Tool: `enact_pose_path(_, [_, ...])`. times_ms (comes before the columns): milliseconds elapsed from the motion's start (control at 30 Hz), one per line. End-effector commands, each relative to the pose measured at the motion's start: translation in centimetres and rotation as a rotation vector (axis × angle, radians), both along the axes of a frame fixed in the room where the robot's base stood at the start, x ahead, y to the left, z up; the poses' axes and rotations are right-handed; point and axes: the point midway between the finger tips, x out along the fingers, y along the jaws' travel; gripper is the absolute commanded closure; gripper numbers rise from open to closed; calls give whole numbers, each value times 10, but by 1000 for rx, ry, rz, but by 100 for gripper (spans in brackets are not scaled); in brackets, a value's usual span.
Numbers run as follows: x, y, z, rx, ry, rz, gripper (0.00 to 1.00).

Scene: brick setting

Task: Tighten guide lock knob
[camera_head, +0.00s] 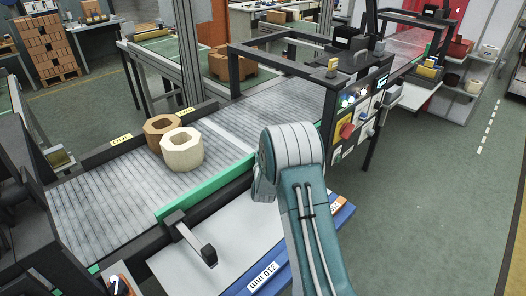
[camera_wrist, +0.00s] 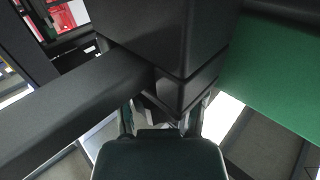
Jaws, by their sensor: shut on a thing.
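My gripper (camera_wrist: 161,116) shows at the bottom middle of the wrist view, one pale finger on each side. It is shut on a dark part under a big black block (camera_wrist: 165,38), which I take to be the guide lock knob; its shape is mostly hidden. In the head view my teal and grey arm covers the gripper and this knob. The green guide rail (camera_head: 205,190) runs along the conveyor's near side, and its green face fills the right of the wrist view (camera_wrist: 275,75). A black bracket with a handle (camera_head: 205,250) stands at the rail's left part.
Two hollow blocks, one brown (camera_head: 158,128) and one cream (camera_head: 182,152), sit on the roller conveyor (camera_head: 105,195). A control panel (camera_head: 355,118) with a red button is right of my arm. In the wrist view a black bar (camera_wrist: 75,110) crosses left of the gripper. Right floor is clear.

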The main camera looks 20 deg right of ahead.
Motion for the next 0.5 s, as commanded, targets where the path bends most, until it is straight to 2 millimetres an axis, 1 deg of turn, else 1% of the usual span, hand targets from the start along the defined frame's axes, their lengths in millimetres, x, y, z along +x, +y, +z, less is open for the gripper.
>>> enact_pose_path(300, [-2, -2, -1, 0, 2, -237, 99])
enact_pose_path(500, [-4, -4, -1, -1, 3, -361, 99])
